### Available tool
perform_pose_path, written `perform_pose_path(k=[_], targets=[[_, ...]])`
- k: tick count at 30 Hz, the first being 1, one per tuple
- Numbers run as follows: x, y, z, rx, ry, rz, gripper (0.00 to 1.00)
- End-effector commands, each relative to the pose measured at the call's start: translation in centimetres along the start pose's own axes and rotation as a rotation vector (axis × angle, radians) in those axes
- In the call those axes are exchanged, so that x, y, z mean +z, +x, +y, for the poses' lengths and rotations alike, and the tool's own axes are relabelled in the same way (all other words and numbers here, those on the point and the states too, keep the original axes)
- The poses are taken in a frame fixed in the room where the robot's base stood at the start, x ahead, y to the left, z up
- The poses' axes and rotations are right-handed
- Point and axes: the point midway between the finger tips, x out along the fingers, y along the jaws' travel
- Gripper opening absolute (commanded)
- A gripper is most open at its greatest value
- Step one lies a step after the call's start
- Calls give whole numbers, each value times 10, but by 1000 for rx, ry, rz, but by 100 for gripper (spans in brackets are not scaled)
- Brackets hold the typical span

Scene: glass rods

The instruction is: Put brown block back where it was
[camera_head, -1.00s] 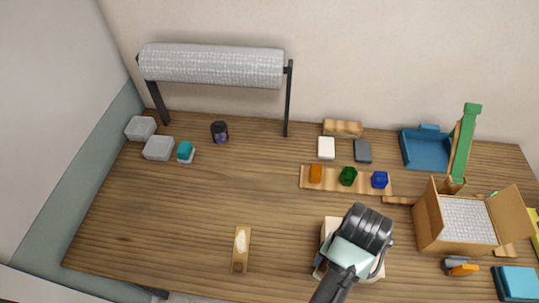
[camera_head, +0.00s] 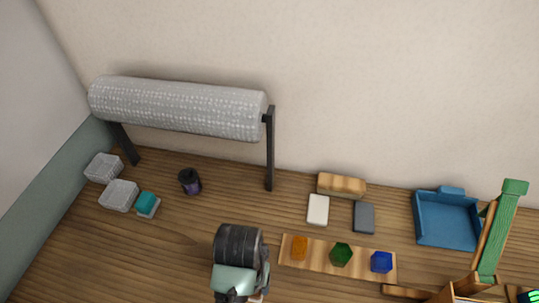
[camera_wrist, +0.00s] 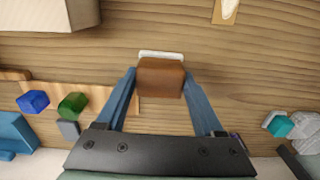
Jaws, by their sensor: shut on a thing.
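The brown block (camera_wrist: 160,85) is between the fingertips of my gripper (camera_wrist: 160,73) in the wrist view, and the gripper is shut on it. A thin white edge (camera_wrist: 160,53) shows just beyond the block; I cannot tell whether they touch. In the head view my wrist hides the block, low in the middle, left of the wooden strip (camera_head: 320,259). The strip carries an orange block (camera_head: 299,247), a green block (camera_head: 341,255) and a blue block (camera_head: 381,262).
A paper roll on a stand (camera_head: 180,107) rises at the back left. Clear trays (camera_head: 119,195), a teal block (camera_head: 147,200) and a dark jar (camera_head: 190,181) stand left. A blue bin (camera_head: 447,220) and green post (camera_head: 499,235) are right.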

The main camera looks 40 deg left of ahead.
Motion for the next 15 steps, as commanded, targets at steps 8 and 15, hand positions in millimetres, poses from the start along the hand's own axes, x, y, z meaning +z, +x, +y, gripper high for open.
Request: perform_pose_path(k=[8, 15], targets=[[3, 42, -4, -1, -10, -4, 25], [2, 68, -4, -1, -9, -3, 25]])
